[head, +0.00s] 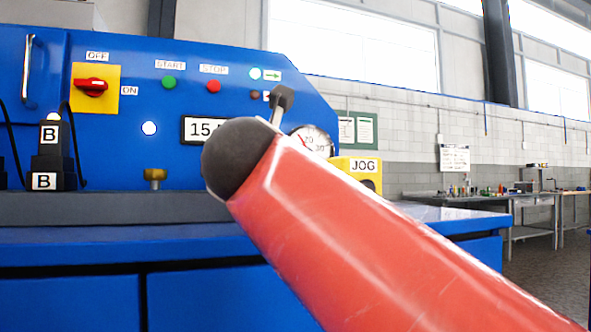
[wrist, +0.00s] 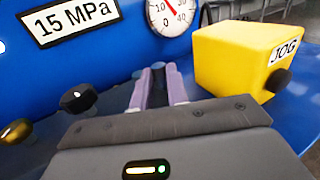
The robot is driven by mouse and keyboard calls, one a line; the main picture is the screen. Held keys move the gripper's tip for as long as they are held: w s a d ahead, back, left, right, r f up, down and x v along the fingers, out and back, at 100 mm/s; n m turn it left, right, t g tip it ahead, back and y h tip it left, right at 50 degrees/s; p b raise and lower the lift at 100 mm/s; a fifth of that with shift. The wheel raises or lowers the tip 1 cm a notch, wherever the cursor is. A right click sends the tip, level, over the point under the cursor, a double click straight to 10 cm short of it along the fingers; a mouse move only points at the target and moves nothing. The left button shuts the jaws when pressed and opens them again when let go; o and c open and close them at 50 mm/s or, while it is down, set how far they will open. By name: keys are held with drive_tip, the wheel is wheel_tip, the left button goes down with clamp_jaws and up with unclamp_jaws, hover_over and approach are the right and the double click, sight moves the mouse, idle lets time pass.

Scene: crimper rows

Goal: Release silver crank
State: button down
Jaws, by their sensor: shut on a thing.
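My gripper (wrist: 155,78) shows in the wrist view in front of the blue panel, below the pressure gauge. Its two pale purple fingers are shut on a small bluish-grey part between their tips. I take this part to be the silver crank, but its shape is mostly hidden by the fingers. In the head view my red arm hides the gripper. A silver-stemmed lever with a dark knob (head: 283,97) rises above the arm there; I cannot tell whether it belongs to the crank.
A yellow JOG box (wrist: 235,58) stands close right of my fingers. A black knob (wrist: 77,98) and a brass knob (wrist: 15,131) are to the left. The gauge (wrist: 170,12) and the 15 MPa label (wrist: 72,20) are on the panel.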

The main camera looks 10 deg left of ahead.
drive_tip(key=m+h+p, duration=0.1)
drive_tip(key=a+m+h+p, duration=0.1)
drive_tip(key=h, duration=0.1)
drive_tip(key=s+a+m+h+p, duration=0.1)
drive_tip(key=h, duration=0.1)
drive_tip(key=shift+a+r+p, duration=0.15)
drive_tip(key=shift+r+p, duration=0.05)
drive_tip(key=shift+p, duration=0.2)
drive_tip(key=m+h+p, duration=0.1)
drive_tip(key=a+m+h+p, duration=0.1)
drive_tip(key=m+g+h+p, duration=0.1)
drive_tip(key=h, duration=0.1)
drive_tip(key=shift+s+a+f, duration=0.15)
drive_tip(key=shift+s+a, duration=0.05)
drive_tip(key=shift+s, duration=0.1)
drive_tip(key=c, duration=1.4)
unclamp_jaws()
drive_tip(key=shift+o, duration=0.2)
drive_tip(key=shift+h, duration=0.3)
drive_tip(key=v, duration=0.8)
drive_tip(key=shift+w, duration=0.1)
